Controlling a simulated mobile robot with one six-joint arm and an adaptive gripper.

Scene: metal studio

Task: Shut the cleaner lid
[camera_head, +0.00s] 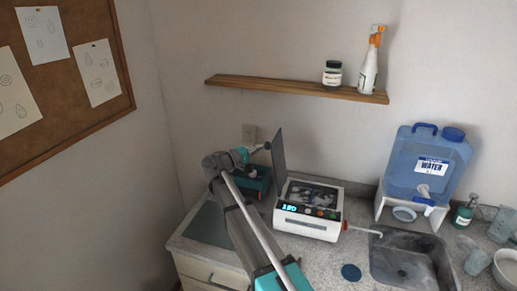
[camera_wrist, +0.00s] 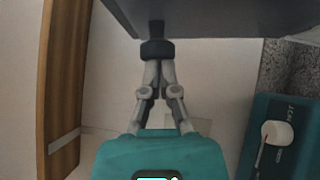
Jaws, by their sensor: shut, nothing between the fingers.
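The cleaner (camera_head: 308,228) is a white box on the counter with a lit display and knobs on its front. Its dark lid (camera_head: 279,163) stands open, nearly upright, at the box's left side. The open top shows a dark interior. My gripper (camera_head: 266,146) is shut and empty, just left of the lid's outer face in the head view. In the wrist view the shut fingertips (camera_wrist: 156,50) are close to the lid's dark panel (camera_wrist: 210,15). I cannot tell whether they touch it.
A teal device (camera_head: 260,182) stands left of the cleaner and shows at the right of the wrist view (camera_wrist: 288,135). A thin spout (camera_head: 362,229) sticks out right of the cleaner, near the sink (camera_head: 405,262). A water jug (camera_head: 425,165) stands farther right. A shelf (camera_head: 290,87) hangs above.

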